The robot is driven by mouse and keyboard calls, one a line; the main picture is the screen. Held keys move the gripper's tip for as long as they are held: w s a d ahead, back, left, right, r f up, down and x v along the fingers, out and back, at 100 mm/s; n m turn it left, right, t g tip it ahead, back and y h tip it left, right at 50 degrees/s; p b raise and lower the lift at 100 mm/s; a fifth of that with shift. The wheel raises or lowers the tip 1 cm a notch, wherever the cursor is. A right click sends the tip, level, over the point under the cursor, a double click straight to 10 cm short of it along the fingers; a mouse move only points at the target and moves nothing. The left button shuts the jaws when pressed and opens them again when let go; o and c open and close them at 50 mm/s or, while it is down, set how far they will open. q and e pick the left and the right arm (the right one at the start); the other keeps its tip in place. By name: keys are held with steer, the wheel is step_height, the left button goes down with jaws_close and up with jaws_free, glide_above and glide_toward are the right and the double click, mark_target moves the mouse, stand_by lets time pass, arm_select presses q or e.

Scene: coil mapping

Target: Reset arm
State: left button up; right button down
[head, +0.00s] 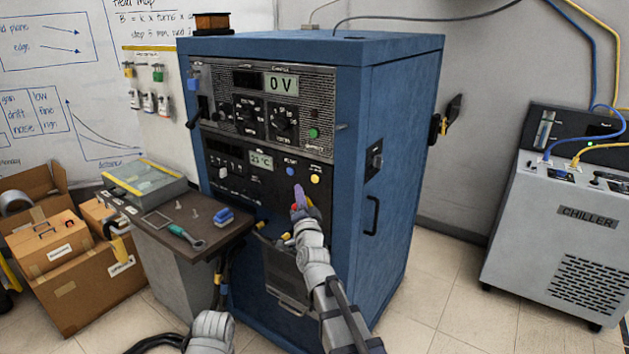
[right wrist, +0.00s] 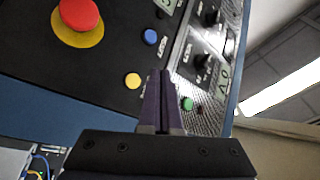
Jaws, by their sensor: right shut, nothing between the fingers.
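My right gripper (head: 299,192) has purple fingers and is in front of the lower control panel of the blue cabinet (head: 385,150). In the right wrist view its fingers (right wrist: 160,100) are together and empty. They point toward the panel between a yellow button (right wrist: 133,81) and a green button (right wrist: 187,104); I cannot tell whether they touch it. A red mushroom button (right wrist: 80,14) on a yellow base is at the upper left there; in the head view my gripper mostly covers it. A grey part of my left arm shows at the bottom; its gripper is out of view.
Displays read 0 V (head: 281,82) and about 23 °C (head: 262,160). A shelf (head: 185,232) left of the panel holds a screwdriver (head: 184,236) and small parts. Cardboard boxes (head: 75,255) stand at left, a chiller (head: 560,230) at right. Floor between cabinet and chiller is clear.

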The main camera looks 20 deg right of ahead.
stand_by(0.3)
steer(key=s+a+f+n+g+y+p, duration=0.3)
steer(key=s+a+f+n+g, duration=0.3)
steer(key=a+f, duration=0.15)
steer(key=s+a+f+n+g+y+p, duration=0.25)
steer(key=s+a+f+n+g, duration=0.3)
steer(key=a, duration=0.35)
arm_select(q)
step_height(320, 180, up, 10)
steer(key=p, duration=0.4)
steer(key=shift+f, duration=0.2)
arm_select(e)
steer(key=s+f+n+g+h, duration=0.2)
steer(key=s+g, duration=0.2)
steer(key=s, duration=0.7)
steer(key=s+f+n+g+h, duration=0.2)
steer(key=s+g, duration=0.3)
steer(key=s, duration=0.6)
steer(key=shift+s+d+f+n, duration=0.15)
steer(key=shift+s+d+n, duration=0.15)
steer(key=shift+n, duration=0.45)
arm_select(q)
steer(key=shift+c, duration=0.2)
